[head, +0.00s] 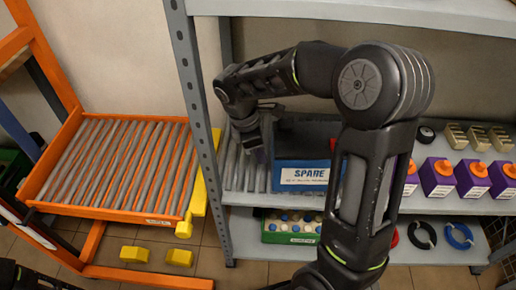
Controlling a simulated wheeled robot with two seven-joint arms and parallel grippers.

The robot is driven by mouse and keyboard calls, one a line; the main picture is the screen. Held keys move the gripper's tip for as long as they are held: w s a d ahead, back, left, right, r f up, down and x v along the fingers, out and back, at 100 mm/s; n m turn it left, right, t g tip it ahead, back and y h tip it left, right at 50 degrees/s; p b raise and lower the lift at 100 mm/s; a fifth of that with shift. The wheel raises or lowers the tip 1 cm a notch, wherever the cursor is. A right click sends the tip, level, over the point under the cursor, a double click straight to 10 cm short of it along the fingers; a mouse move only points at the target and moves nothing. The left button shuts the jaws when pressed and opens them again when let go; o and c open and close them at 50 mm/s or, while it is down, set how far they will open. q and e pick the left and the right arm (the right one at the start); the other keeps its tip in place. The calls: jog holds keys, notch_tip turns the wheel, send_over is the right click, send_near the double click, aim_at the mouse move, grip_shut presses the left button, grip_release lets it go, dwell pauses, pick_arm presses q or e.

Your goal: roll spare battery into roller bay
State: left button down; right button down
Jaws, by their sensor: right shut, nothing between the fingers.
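The spare battery (303,180) is a blue box with a white label reading SPARE. It sits on the grey shelf, with its right part hidden behind my right arm. Grey rollers (240,172) lie on the shelf to its left. An orange-framed roller bed (110,165) with grey rollers stands left of the shelf post. My right gripper (257,148) is shut and empty, above the shelf rollers at the battery's upper left. I cannot tell whether it touches the battery. My left gripper does not show clearly.
The grey shelf post (203,130) stands between the roller bed and shelf, with a yellow piece (198,195) beside it. Purple boxes with orange caps (437,178) stand at the right. A green crate (291,228) and cable coils (459,236) are below. Yellow blocks (134,254) lie low left.

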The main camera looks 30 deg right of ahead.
send_over(265, 180)
notch_tip(265, 180, down, 5)
jog(key=shift+w+f+b, duration=0.1)
jog(key=shift+f+b, duration=0.05)
jog(key=shift+b, duration=0.2)
